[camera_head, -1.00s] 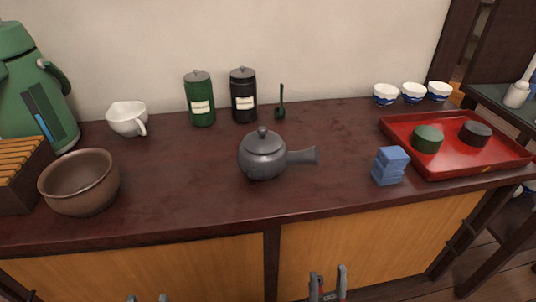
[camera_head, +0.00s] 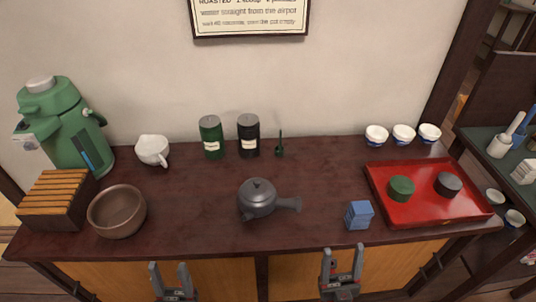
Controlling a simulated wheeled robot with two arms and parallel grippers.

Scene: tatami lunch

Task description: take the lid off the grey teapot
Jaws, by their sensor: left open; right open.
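The grey teapot (camera_head: 256,205) stands upright near the middle of the dark wooden counter, its side handle pointing right. Its lid (camera_head: 258,187), with a small knob on top, sits on the pot. My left gripper (camera_head: 169,265) is open and empty, in front of the counter's front edge, below and left of the teapot. My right gripper (camera_head: 342,250) is open and empty, also at the front edge, below and right of the teapot. Neither gripper touches the teapot.
A brown bowl (camera_head: 117,212) and a slatted wooden box (camera_head: 50,208) are left. Green (camera_head: 211,138) and black (camera_head: 248,136) canisters stand behind.

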